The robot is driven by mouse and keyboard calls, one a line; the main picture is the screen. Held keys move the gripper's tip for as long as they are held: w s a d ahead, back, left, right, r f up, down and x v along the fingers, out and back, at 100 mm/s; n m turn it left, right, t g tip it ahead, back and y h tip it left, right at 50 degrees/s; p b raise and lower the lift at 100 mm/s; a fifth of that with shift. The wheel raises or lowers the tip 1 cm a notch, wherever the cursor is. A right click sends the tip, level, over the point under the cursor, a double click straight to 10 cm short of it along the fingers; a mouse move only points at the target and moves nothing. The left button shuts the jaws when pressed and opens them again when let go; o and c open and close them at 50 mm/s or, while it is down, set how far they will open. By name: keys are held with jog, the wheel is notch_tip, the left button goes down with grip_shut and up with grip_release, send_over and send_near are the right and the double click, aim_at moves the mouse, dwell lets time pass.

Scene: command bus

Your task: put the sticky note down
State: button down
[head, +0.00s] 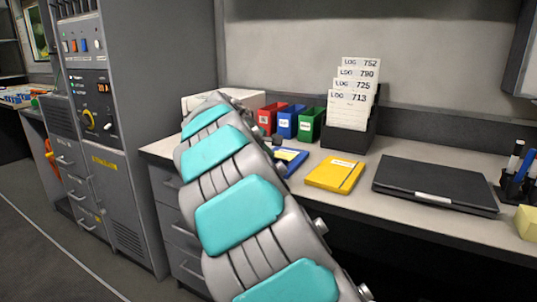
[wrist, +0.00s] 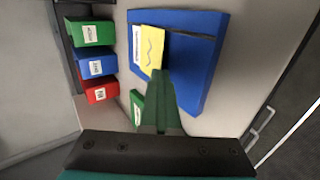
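The yellow sticky note (wrist: 152,47), with a dark scribble on it, shows in the wrist view over the blue notebook (wrist: 195,60). My gripper (wrist: 157,75) has its green fingers together, with the note's lower edge at their tips; it looks shut on the note. I cannot tell whether the note touches the notebook's cover. In the head view the blue notebook (head: 291,158) lies on the desk, partly hidden behind my grey and teal arm. A small yellow patch shows on it there; my gripper itself is hidden.
Red (head: 268,118), blue (head: 289,121) and green (head: 311,125) bins stand behind, beside a rack of log cards (head: 350,95). A yellow notebook (head: 335,173), a closed black laptop (head: 436,184) and a pen holder (head: 519,187) are to the right. Bare desktop lies between them.

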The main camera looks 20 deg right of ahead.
jog(key=shift+f, duration=0.35)
jog(key=c, duration=1.6)
grip_release()
jog(key=c, duration=1.4)
grip_release()
jog(key=shift+c, duration=0.2)
jog(key=shift+r, duration=0.1)
jog(key=shift+r, duration=0.25)
jog(key=b+v, duration=0.1)
jog(key=v, duration=1.1)
jog(key=shift+f, duration=0.1)
